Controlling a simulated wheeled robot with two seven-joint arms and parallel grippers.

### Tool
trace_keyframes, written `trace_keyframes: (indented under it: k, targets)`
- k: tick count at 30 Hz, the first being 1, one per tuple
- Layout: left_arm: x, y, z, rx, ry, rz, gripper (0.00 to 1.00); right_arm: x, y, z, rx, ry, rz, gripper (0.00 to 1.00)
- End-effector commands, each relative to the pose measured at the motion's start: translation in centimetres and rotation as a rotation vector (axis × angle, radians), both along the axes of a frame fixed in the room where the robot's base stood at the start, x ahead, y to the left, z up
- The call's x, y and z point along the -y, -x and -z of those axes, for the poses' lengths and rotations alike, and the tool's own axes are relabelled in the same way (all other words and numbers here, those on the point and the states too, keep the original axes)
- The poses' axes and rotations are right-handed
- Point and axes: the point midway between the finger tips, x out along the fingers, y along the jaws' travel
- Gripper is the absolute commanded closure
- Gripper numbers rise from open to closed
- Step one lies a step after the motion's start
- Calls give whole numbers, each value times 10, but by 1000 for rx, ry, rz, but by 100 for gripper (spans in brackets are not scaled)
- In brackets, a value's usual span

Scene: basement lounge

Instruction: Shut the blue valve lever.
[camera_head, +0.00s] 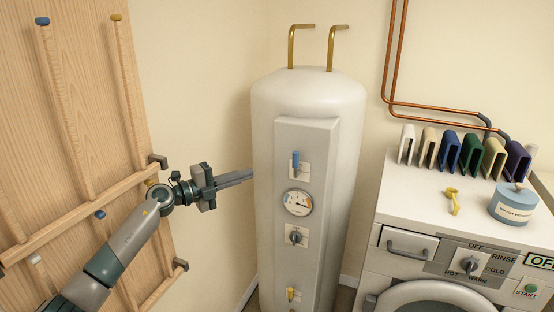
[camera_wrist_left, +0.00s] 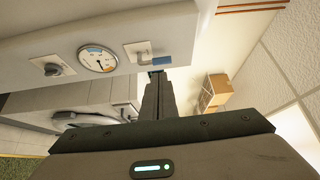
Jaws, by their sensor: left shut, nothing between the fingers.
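The blue valve lever (camera_head: 296,158) is on a white plate (camera_head: 304,170) high on the front panel of a white tank (camera_head: 265,130). It points upward in the head view. In the left wrist view the blue lever (camera_wrist_left: 156,60) shows just beyond my fingertips, next to its plate (camera_wrist_left: 138,48). My left gripper (camera_head: 250,175) is shut and empty, and its fingers point right toward the tank at about the lever's height. In the head view the tips are left of the lever and apart from it. My right gripper is not in view.
Below the lever are a gauge (camera_head: 298,202), a dark knob (camera_head: 295,236) and a yellow lever (camera_head: 291,293). A white washing machine (camera_head: 400,205) stands at right with a blue tub (camera_head: 514,205) on it. A wooden rack (camera_head: 85,190) stands at left.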

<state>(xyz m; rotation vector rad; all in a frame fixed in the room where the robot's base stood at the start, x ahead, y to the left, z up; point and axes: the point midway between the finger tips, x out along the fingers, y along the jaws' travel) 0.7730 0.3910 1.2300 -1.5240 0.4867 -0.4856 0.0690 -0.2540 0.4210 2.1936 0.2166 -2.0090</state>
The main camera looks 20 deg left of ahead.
Motion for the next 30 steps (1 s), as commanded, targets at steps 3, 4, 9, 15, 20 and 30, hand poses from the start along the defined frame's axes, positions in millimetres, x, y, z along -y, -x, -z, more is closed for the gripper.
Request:
trace_keyframes:
  k: [3, 4, 9, 15, 20, 30]
  targets:
    - [2, 2, 2, -2, -5, 4, 100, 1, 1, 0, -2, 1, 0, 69]
    - [2, 2, 2, -2, -5, 4, 100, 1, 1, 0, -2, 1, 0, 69]
    - [1, 2, 1, -2, -4, 4, 100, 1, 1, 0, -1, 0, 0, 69]
    - [3, -1, 1, -1, -2, 3, 100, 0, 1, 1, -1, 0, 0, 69]
    - [10, -11, 1, 0, -2, 4, 100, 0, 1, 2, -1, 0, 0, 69]
    - [41, -53, 3, 1, 0, 5, 100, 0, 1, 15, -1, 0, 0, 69]
